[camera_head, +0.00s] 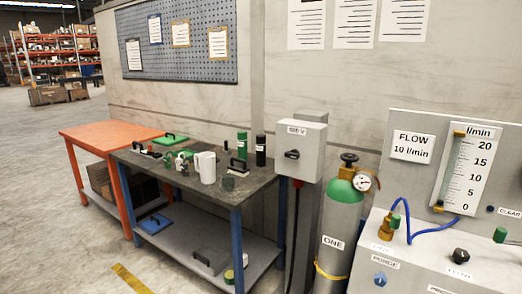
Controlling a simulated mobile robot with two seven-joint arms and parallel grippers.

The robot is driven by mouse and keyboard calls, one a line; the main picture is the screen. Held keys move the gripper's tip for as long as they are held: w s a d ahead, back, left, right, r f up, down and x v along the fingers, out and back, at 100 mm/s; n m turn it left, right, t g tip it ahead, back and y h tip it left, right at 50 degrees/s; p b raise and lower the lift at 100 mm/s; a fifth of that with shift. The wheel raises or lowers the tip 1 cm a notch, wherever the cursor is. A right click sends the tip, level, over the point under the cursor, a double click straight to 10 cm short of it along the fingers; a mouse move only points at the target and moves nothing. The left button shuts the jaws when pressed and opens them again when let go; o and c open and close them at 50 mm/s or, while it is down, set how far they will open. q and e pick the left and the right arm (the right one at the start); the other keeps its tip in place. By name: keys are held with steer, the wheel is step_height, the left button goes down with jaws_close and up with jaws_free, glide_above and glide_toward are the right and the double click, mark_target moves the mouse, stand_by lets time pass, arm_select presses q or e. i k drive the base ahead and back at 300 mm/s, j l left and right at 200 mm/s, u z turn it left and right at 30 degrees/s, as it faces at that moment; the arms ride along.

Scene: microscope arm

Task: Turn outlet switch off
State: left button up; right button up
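A light grey outlet box (312,148) is mounted on a post right of the middle of the head view. A black rotary switch (292,154) sits on its front face. A white label (297,130) above the switch appears to read a voltage, but the print is small. The switch's exact setting is too small to read. A dark cable hangs below the box. Neither of my grippers is in view, and nothing touches the switch.
A green-topped grey gas cylinder (341,222) with a gauge (362,181) stands right of the box. A flow panel (463,165) and white console (440,265) fill the right. A dark workbench (245,186) with several items is left of it, beside an orange table (108,132). Floor at left is clear.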

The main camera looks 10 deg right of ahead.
mark_target(295, 154)
steer(key=i+j+u, duration=0.15)
steer(key=i+u, duration=0.25)
steer(key=i, duration=0.2)
steer(key=i+l+u, duration=0.1)
steer(key=i+u, duration=0.25)
steer(key=i, duration=0.25)
steer(key=i+u, duration=0.5)
steer(key=i, duration=0.85)
steer(key=i+z, duration=0.2)
steer(key=z, duration=0.25)
steer(key=i+z, duration=0.25)
steer(key=z, duration=0.15)
steer(key=i+j+z, duration=0.15)
steer(key=z, duration=0.3)
steer(key=i+z, duration=0.15)
steer(key=z, duration=0.3)
steer(key=i+z, duration=0.15)
steer(key=z, duration=0.35)
steer(key=i+j+z, duration=0.15)
steer(key=z, duration=0.3)
steer(key=i+j+z, duration=0.1)
steer(key=z, duration=0.15)
steer(key=i+j+z, duration=0.25)
steer(key=k+l, duration=0.1)
